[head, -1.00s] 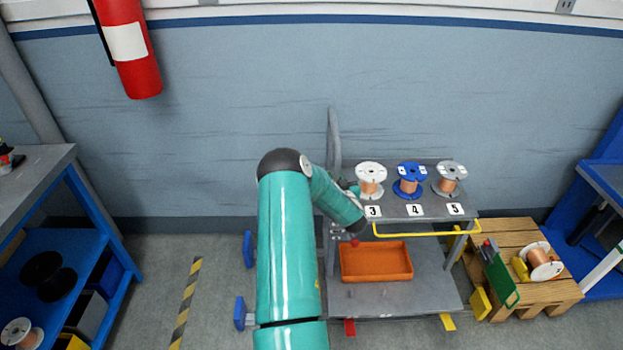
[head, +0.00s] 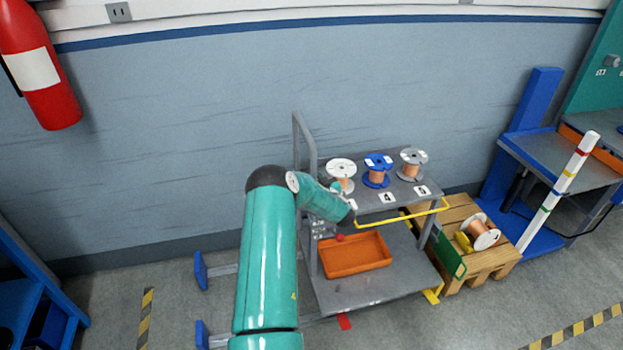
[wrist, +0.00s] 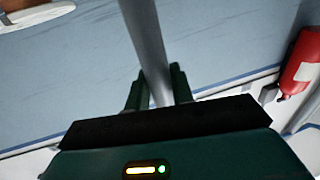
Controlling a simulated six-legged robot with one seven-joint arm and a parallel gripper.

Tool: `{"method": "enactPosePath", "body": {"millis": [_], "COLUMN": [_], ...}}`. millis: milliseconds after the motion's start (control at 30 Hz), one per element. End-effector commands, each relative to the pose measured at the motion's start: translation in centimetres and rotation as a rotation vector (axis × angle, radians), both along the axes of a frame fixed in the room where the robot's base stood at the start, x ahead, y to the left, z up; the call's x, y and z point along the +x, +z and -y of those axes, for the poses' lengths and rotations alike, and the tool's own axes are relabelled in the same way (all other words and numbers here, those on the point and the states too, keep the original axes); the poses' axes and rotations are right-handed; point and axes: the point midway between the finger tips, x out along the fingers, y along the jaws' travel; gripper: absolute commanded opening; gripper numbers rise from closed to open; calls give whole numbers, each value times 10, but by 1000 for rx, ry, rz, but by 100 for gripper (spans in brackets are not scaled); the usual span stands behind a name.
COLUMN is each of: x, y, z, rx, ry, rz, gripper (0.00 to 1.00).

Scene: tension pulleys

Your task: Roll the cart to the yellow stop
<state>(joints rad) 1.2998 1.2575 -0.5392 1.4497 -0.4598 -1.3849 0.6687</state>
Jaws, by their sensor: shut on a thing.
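The grey two-shelf cart (head: 375,293) stands beside the wall. Its bent grey handle post (head: 312,150) rises at its left end. The post also runs between my fingers in the wrist view (wrist: 150,45). My gripper (wrist: 158,88) is shut on this post; in the head view my arm hides the grip. A yellow piece (head: 432,296) shows on the floor at the cart's lower right corner. I cannot tell whether it is the stop or whether the cart touches it.
Three spools stand on the top shelf, and an orange tray (head: 327,262) sits below. A wooden pallet (head: 485,265) with a spool is close on the cart's right.

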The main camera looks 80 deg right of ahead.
Motion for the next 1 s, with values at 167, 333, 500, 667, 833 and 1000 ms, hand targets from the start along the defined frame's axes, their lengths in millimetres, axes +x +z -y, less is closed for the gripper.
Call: {"method": "enactPosePath", "body": {"millis": [167,333,500,667,833,1000], "x": [-7,-7,-5,-10,-26,-47], "y": [2,2,2,1,1,1], "z": [3,3,2,-4,-27,-58], "rx": [-4,-3,-2,-1,1,0], "ry": [-17,-16,-13,-13,-14,-15], "rz": [-4,-4,-3,-3,-3,-4], "gripper": [0,43,43,43,43,43]}}
